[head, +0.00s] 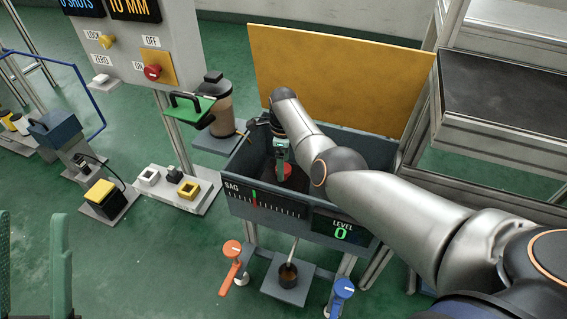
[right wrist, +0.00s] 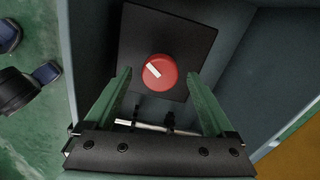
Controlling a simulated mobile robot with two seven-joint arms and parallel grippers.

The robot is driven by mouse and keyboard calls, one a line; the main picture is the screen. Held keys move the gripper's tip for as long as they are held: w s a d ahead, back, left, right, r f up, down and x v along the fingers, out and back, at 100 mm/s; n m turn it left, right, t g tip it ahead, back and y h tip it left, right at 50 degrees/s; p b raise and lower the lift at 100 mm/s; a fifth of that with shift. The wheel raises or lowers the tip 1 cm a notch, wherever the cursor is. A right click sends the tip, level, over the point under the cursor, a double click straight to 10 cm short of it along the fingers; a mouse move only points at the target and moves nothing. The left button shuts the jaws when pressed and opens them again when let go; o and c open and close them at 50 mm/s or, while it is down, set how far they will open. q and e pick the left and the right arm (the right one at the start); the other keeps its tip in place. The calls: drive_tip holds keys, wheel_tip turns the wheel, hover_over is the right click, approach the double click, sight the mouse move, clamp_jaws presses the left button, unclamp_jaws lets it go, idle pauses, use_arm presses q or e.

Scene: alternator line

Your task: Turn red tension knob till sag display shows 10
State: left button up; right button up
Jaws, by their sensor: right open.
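The red knob (head: 285,168) sits on a dark square plate inside a grey open-topped box (head: 262,207). The right wrist view shows the knob (right wrist: 158,72) with a white slanted mark on its top. My right gripper (head: 282,156) is over the box, with its green fingers (right wrist: 163,98) open. In the wrist view the knob lies ahead between and beyond the fingertips; contact is not visible. The SAG scale (head: 265,203) on the box front has a green marker left of its middle. The LEVEL display (head: 340,230) beside it reads 0. My left gripper (head: 34,265) is open and empty at the lower left.
A yellow board (head: 335,80) rises behind the box. Orange (head: 232,250) and blue (head: 343,289) handles stand below it.

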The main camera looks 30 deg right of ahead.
use_arm(q)
drive_tip(key=shift+y, duration=0.7)
drive_tip(key=r+p, duration=0.1)
drive_tip(key=p, duration=0.1)
drive_tip(key=r+p, duration=0.4)
drive_tip(key=shift+w+a+r, duration=0.15)
drive_tip(key=shift+w+a, duration=0.2)
drive_tip(key=shift+a, duration=0.05)
use_arm(e)
wheel_tip(320, 180, up, 12)
drive_tip(key=shift+f, duration=0.15)
